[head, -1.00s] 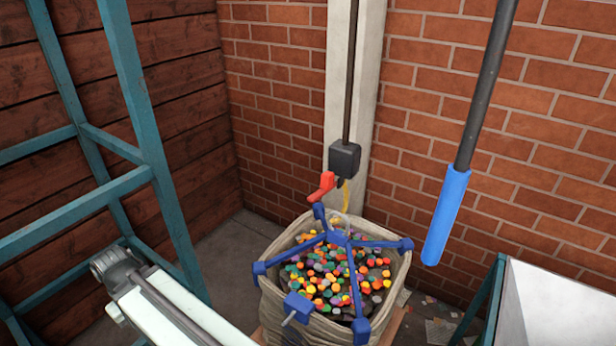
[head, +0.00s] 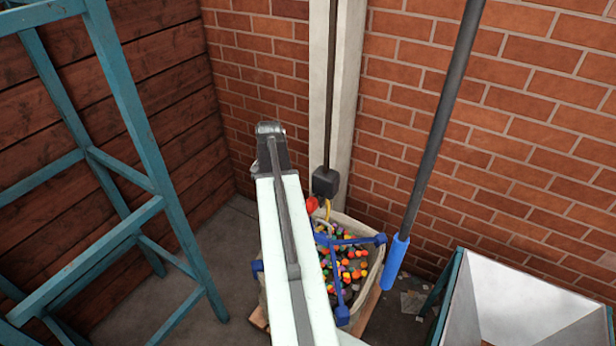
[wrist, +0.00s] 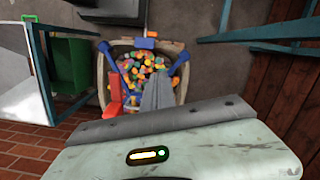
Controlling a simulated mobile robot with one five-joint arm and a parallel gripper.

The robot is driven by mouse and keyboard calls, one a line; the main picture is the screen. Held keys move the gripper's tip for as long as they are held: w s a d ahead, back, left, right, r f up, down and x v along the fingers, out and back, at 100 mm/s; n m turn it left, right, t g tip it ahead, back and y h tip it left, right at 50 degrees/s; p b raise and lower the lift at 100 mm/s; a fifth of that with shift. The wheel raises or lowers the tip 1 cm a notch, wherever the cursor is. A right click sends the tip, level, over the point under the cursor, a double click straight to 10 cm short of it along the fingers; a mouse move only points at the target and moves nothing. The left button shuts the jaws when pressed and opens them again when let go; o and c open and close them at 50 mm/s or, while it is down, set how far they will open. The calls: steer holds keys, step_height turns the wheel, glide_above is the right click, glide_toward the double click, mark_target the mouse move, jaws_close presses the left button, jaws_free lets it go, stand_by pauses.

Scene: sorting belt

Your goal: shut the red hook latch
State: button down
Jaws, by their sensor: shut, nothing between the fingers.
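The red hook latch (head: 312,204) shows as a small piece under the dark grey block (head: 326,182), at the back of the bag. My arm hides part of it in the head view. In the wrist view the red latch (wrist: 115,93) stands just left of my gripper (wrist: 158,82), with a gap between them. My gripper is shut and empty, its grey fingers over the bag's contents. The gripper is hidden in the head view. I cannot tell whether the latch is open or shut.
A bag (head: 372,262) of coloured pieces has a blue frame (head: 340,285) across its mouth. A dark pole with a blue grip (head: 396,262) hangs to its right, near a white bin (head: 530,300). A teal frame (head: 150,170) stands left. Some floor between is clear.

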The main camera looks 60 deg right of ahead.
mark_target(308, 208)
steer(key=s+d+r+m+p, duration=0.3)
steer(key=s+d+r+p, duration=0.1)
steer(key=s+d+r, duration=0.4)
steer(key=shift+s+d+m, duration=0.4)
steer(key=shift+s+d, duration=0.4)
steer(key=shift+s, duration=0.2)
steer(key=shift+f, duration=0.1)
steer(key=f+b, duration=0.4)
steer(key=a+f+b, duration=0.1)
steer(key=f+b, duration=0.4)
steer(key=a+f+b, duration=0.1)
steer(key=f+b, duration=0.3)
steer(key=shift+a+f+b, duration=0.2)
steer(key=shift+f+b, duration=0.1)
steer(key=shift+f, duration=0.1)
steer(key=shift+r, duration=0.1)
